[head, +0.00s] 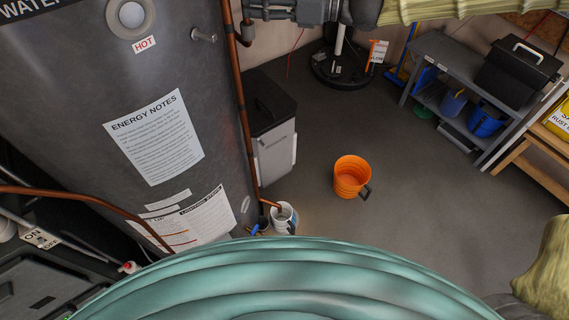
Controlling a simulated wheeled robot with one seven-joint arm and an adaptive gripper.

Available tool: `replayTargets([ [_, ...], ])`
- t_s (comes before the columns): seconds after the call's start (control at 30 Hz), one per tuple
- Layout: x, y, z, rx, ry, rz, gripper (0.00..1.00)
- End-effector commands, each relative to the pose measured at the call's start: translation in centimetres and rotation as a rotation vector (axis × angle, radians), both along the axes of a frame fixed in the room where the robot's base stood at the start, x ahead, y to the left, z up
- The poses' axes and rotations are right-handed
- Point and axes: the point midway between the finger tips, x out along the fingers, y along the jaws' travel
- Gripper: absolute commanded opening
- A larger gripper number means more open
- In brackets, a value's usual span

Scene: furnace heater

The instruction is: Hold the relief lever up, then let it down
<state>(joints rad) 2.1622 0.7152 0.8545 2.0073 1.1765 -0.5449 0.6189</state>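The tall grey water heater tank (85,85) fills the left side of the head view, with a HOT label and an ENERGY NOTES sheet on it. A small silver fitting (204,36) sticks out near its upper right edge. A copper pipe (240,100) runs down the tank's right side, with its lower end at a small white bucket (284,220). I cannot make out the relief lever; no part in view is clearly it. My gripper is not in view.
An orange bucket (351,178) stands on open floor. A grey bin (275,150) stands behind the pipe. A shelf unit (450,52) holding a black toolbox (518,68) is at the upper right. A teal ribbed surface (290,270) blocks the bottom.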

Motion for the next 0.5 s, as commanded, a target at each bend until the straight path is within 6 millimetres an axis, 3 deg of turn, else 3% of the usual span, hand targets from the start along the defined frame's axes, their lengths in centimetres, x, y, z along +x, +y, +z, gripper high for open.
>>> replayTargets([
  [0.17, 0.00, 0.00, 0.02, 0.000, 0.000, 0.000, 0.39],
  [0.4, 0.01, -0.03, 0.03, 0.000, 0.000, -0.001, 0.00],
  [0.5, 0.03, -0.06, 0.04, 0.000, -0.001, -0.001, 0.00],
])
